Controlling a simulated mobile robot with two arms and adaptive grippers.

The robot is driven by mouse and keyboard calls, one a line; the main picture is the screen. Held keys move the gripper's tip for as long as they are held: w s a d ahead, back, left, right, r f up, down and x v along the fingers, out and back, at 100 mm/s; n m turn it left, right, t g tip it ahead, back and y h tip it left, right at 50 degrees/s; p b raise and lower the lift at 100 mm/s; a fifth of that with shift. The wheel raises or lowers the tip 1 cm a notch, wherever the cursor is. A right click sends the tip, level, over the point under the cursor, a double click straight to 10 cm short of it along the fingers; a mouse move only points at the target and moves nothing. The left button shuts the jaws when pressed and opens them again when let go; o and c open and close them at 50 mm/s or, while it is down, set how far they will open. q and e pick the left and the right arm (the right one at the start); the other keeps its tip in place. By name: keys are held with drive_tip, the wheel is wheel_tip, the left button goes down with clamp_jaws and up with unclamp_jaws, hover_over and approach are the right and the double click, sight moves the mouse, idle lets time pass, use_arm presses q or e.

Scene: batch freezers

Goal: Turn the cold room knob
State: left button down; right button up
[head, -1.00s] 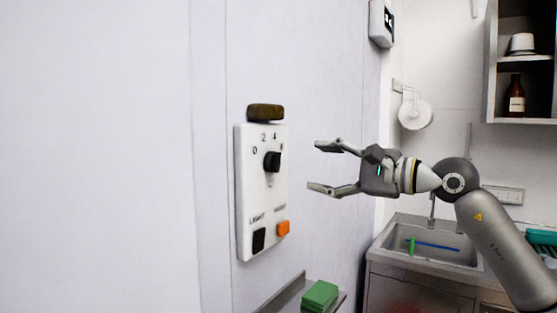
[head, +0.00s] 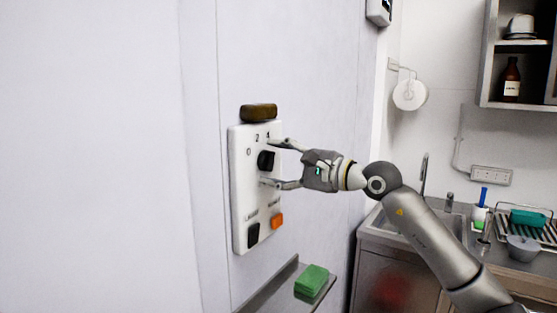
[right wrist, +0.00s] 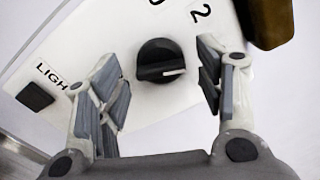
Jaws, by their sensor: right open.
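The black cold room knob (head: 265,160) sits on a white control panel (head: 240,205) on the wall, below the numbers 0, 2 and 4. In the right wrist view the knob (right wrist: 160,60) shows a white pointer line and lies between my right gripper's fingers. My right gripper (head: 272,164) is open, with one finger above and one below the knob in the head view. No clear contact between fingers and knob shows. My left gripper is not in view.
A dark brown block (head: 258,112) sits atop the panel. Below the knob are a black switch (head: 253,235) and an orange switch (head: 277,221). A green sponge (head: 312,281) lies on a shelf (head: 268,290) under the panel. A sink counter stands at right.

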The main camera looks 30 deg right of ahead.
drive_tip(key=shift+c, duration=0.3)
drive_tip(key=c, duration=0.9)
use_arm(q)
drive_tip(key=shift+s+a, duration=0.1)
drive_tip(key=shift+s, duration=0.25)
use_arm(e)
drive_tip(key=shift+c, duration=0.2)
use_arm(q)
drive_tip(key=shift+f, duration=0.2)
use_arm(e)
drive_tip(key=shift+m, duration=0.4)
use_arm(q)
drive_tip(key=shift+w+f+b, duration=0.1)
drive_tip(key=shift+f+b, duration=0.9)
drive_tip(key=shift+b, duration=0.15)
use_arm(e)
drive_tip(key=shift+m, duration=3.6)
drive_tip(key=o, duration=1)
